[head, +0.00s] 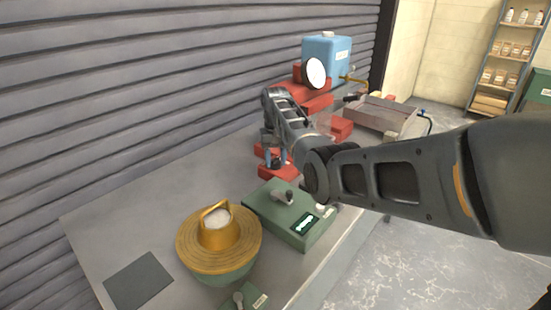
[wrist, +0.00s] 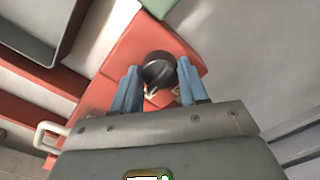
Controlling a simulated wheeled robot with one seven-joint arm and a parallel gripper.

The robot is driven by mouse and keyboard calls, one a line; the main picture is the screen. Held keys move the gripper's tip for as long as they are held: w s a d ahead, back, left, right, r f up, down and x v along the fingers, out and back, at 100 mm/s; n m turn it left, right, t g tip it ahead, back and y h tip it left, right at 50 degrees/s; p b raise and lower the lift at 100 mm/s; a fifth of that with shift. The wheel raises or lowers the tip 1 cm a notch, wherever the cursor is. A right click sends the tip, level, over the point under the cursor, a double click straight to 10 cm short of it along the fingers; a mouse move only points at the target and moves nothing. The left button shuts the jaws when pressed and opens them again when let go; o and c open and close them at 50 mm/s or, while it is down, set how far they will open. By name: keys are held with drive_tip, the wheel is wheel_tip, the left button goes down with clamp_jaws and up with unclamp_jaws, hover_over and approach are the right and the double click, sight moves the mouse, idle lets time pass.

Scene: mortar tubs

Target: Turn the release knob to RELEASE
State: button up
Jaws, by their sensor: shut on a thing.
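The release knob (wrist: 160,69) is a round black knob on a red housing (wrist: 121,52) in the wrist view. My gripper (wrist: 157,75) has its two blue fingers on either side of the knob and is shut on it. A small pale mark shows near the knob's lower edge, and a yellowish label lies beside it. I cannot read any lettering or tell where the knob points. In the head view my gripper (head: 274,158) is down at the red housing (head: 262,171) on the bench, and it mostly hides the knob.
A green box (head: 268,212) with a lever and display stands in front of the red housing. A yellow-topped tub (head: 187,242) is at front left. A white round dial (head: 316,73), a blue tank (head: 320,46) and a grey tray (head: 377,117) stand behind. A ribbed wall runs along the left.

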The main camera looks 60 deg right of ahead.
sight(276, 159)
drive_tip(key=shift+m, duration=0.6)
drive_tip(key=o, duration=1.1)
drive_tip(key=shift+c, duration=0.2)
drive_tip(key=shift+r+b, duration=0.55)
drive_tip(key=shift+r, duration=3.4)
